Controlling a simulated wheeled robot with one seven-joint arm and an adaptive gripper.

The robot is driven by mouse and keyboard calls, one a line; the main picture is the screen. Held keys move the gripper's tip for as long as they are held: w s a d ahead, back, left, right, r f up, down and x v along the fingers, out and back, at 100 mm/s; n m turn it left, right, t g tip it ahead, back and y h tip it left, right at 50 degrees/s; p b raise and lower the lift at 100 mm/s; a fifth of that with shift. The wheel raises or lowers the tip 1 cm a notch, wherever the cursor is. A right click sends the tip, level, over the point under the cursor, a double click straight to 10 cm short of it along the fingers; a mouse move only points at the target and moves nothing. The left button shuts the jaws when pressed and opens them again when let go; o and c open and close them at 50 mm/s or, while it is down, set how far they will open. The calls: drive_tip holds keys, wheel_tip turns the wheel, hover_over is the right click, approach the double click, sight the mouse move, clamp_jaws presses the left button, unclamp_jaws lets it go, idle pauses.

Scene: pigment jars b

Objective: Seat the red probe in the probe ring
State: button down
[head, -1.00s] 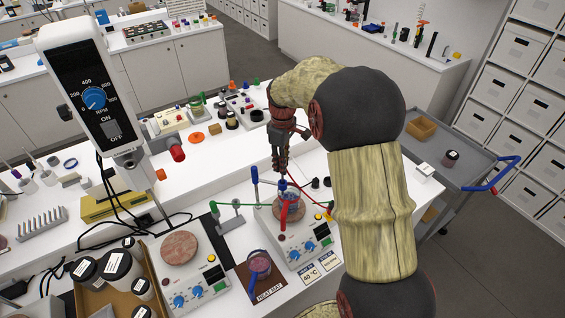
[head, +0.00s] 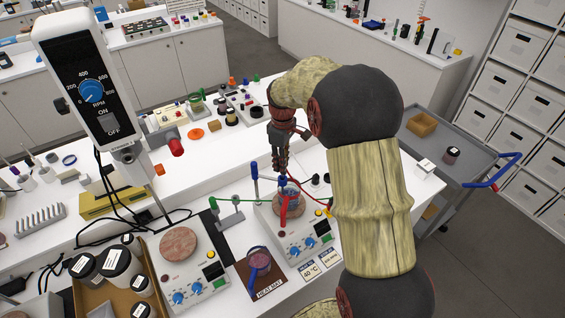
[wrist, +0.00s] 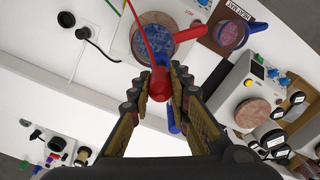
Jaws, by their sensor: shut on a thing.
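My gripper (wrist: 161,84) points down and is shut on the red probe (wrist: 158,88), whose rounded end shows between the fingertips in the wrist view. A red cable runs from the probe. In the head view my gripper (head: 280,169) is above a jar with a red handle (head: 286,208) on a hotplate, and the fingers mostly hide the probe. A blue part (head: 282,182), perhaps the probe ring, shows just under the fingertips beside a blue post (head: 255,178). I cannot tell whether the probe is inside the ring.
The hotplate (head: 295,245) has blue knobs. A purple jar (head: 259,262) stands on a brown heat mat to its left. A second hotplate (head: 180,243) is bare.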

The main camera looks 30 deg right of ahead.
drive_tip(key=shift+f+b, duration=0.9)
drive_tip(key=shift+f, duration=0.85)
drive_tip(key=c, duration=1.6)
unclamp_jaws()
drive_tip(key=shift+c, duration=0.2)
drive_tip(key=shift+o, duration=0.3)
wheel_tip(320, 180, up, 12)
